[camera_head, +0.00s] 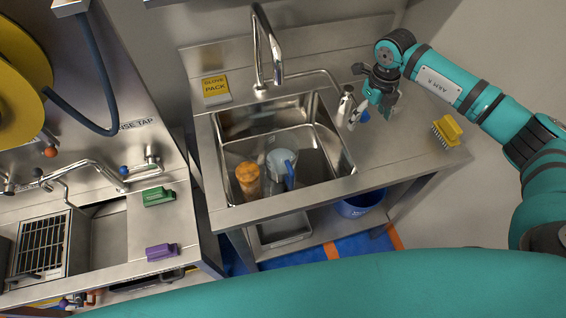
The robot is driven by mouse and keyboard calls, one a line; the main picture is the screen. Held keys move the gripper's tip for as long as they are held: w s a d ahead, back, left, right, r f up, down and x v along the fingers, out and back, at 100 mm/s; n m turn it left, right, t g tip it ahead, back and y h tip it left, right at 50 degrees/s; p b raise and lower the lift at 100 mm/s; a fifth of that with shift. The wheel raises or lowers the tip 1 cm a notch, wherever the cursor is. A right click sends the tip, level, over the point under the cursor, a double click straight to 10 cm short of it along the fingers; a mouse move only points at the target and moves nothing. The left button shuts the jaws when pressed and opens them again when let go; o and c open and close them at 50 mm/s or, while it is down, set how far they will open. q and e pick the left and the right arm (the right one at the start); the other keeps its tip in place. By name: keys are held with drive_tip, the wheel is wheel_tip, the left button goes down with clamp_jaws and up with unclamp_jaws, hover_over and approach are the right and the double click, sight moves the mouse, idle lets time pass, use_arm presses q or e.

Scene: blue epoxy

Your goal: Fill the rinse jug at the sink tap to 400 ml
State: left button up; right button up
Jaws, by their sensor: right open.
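The sink tap (277,55) is a tall chrome gooseneck at the back of the steel sink (262,124). A clear jug with a blue handle (280,160), which looks like the rinse jug, stands in the basin towards the front. Its scale and water level cannot be made out, and no stream from the spout is clear. My right gripper (361,114) is open, pointing down at the right of the sink, close to a small chrome valve (345,104) and a blue knob (364,116). Whether it touches either is unclear. My left gripper is out of view.
An orange container (247,179) stands in the basin left of the jug. A yellow brush (447,131) lies on the right counter, and a yellow glove pack (215,88) is at the back left. Green (158,196) and purple (162,251) clips sit on the left bench.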

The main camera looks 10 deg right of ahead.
wheel_tip(320, 180, up, 7)
drive_tip(key=p, duration=0.4)
idle(0.4)
wheel_tip(320, 180, up, 12)
idle(0.5)
idle(0.5)
